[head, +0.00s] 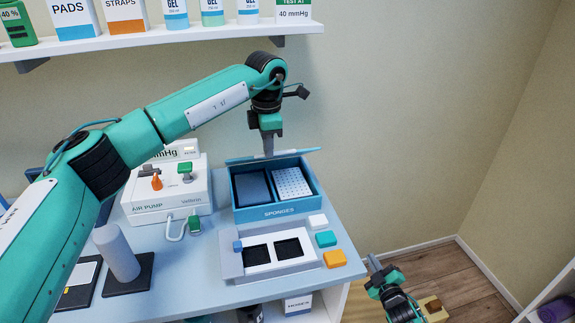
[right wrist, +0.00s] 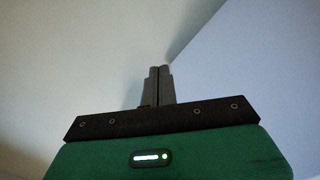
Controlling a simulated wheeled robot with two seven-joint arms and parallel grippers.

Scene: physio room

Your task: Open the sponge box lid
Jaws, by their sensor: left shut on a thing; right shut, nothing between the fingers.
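The blue sponge box (head: 281,209), labelled SPONGES, stands at the back of the table. Its lid (head: 300,153) is raised at the box's rear edge and shows almost edge-on, so the inside is exposed. A dark sponge panel (head: 252,188) lies in the left compartment and a white dotted one (head: 291,183) in the right. My left gripper (head: 268,149) points down behind the box, shut on the lid at its middle; the exact grip is small in view. My right gripper (head: 374,265) is low, right of the table; the right wrist view shows its fingers (right wrist: 158,76) together and empty.
The air pump (head: 165,190) stands left of the box. A grey tray (head: 232,265) with two dark pads lies in front, with white, green and orange blocks (head: 335,259) beside it. A grey cylinder (head: 116,252) stands front left. A loaded shelf (head: 180,35) hangs above.

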